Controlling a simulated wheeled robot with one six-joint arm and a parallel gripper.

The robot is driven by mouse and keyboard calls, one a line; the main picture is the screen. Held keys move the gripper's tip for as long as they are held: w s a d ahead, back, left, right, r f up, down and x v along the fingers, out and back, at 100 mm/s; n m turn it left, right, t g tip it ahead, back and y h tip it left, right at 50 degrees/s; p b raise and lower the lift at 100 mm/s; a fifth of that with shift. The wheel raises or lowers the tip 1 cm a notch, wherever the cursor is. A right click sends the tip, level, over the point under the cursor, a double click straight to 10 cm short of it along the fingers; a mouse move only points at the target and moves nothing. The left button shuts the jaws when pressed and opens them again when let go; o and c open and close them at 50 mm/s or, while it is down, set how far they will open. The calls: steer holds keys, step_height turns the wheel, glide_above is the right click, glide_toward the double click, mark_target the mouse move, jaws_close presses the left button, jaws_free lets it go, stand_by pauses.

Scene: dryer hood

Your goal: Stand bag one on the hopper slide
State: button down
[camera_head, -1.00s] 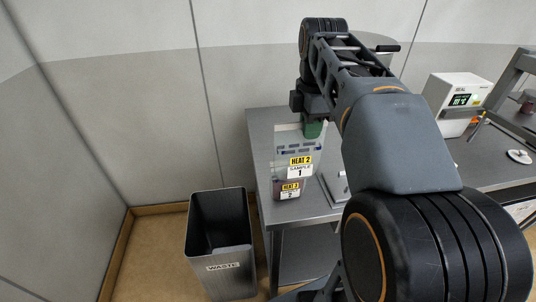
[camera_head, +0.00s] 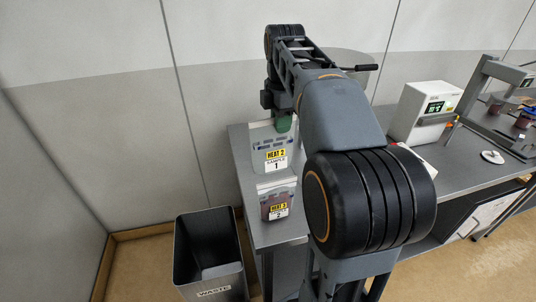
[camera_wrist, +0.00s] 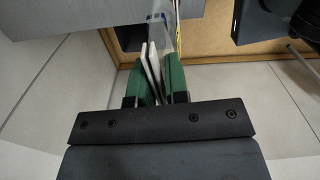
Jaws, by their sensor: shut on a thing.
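Bag one (camera_head: 268,143) is a clear bag with a yellow "HEAT 2" label and a white "SAMPLE 1" label. My gripper (camera_head: 284,122) has green fingers shut on its top edge, and it hangs upright in front of the bench. In the wrist view my gripper (camera_wrist: 155,82) grips pale strips at the bag's top, with the clear bag (camera_wrist: 163,32) beyond, seen nearly edge-on. A second bag (camera_head: 277,203), labelled "HEAT 3" and "2", shows just below bag one in the head view. I cannot make out which part is the hopper slide.
A grey metal bench (camera_head: 468,172) runs along the wall. A black waste bin (camera_head: 212,262) stands on the floor at its left end. A white instrument with a display (camera_head: 425,112) and a grey frame (camera_head: 484,85) with dark red items are at the right.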

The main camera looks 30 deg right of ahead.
steer(key=w+d+p, duration=0.2)
steer(key=w+p, duration=0.2)
steer(key=w, duration=0.7)
step_height(320, 180, down, 18)
steer(key=shift+s+r, duration=0.2)
steer(key=shift+s, duration=0.15)
steer(key=shift+f+b, duration=0.1)
steer(key=shift+b, duration=0.2)
steer(key=shift+f, duration=0.3)
steer(key=c, duration=1.1)
jaws_free()
steer(key=shift+r, duration=0.15)
